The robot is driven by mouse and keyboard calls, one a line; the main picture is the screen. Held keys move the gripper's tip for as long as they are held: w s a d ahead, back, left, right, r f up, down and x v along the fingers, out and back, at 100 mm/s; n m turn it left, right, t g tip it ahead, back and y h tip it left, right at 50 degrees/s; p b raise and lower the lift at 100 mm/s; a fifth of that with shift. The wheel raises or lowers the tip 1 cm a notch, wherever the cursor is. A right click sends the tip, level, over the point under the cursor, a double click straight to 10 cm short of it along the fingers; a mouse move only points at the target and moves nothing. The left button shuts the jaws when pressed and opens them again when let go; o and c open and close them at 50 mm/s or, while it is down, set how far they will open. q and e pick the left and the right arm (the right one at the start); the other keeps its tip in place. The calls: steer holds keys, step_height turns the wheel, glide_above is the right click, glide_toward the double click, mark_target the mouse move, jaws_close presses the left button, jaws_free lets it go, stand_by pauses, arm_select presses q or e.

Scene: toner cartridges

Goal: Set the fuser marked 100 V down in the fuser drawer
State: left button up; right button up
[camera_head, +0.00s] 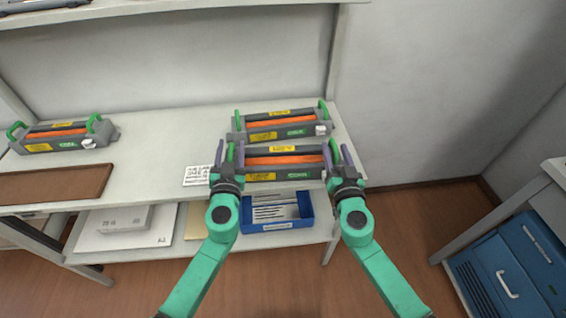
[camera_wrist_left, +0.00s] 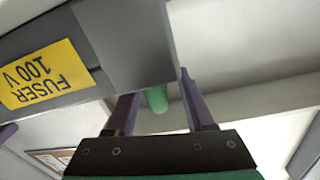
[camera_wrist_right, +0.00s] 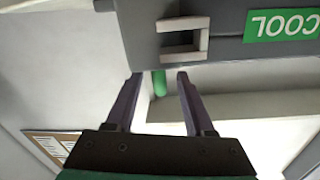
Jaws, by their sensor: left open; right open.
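The fuser marked 100 V (camera_head: 284,161) is a grey unit with an orange roller and green end handles, at the front of the white shelf. Its yellow label reads FUSER 100 V, upside down, in the left wrist view (camera_wrist_left: 42,75). My left gripper (camera_head: 224,152) is open at its left end, with a green handle between the fingers (camera_wrist_left: 158,92). My right gripper (camera_head: 340,152) is open at its right end, also with a green handle between the fingers (camera_wrist_right: 158,85). I cannot identify an open fuser drawer.
A similar fuser (camera_head: 280,122) lies close behind, another (camera_head: 60,137) at the far left. A brown board (camera_head: 55,184) and a printed card (camera_head: 197,176) lie on the shelf. A blue tray (camera_head: 275,226) is below. A blue handled unit (camera_head: 512,275) stands at the right.

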arm_select(q)
steer(key=shift+w, duration=0.35)
arm_select(e)
steer(key=shift+w, duration=0.35)
arm_select(q)
steer(key=shift+s, duration=0.1)
arm_select(e)
steer(key=shift+s, duration=0.1)
arm_select(q)
jaws_close()
arm_select(e)
jaws_close()
stand_by(0.4)
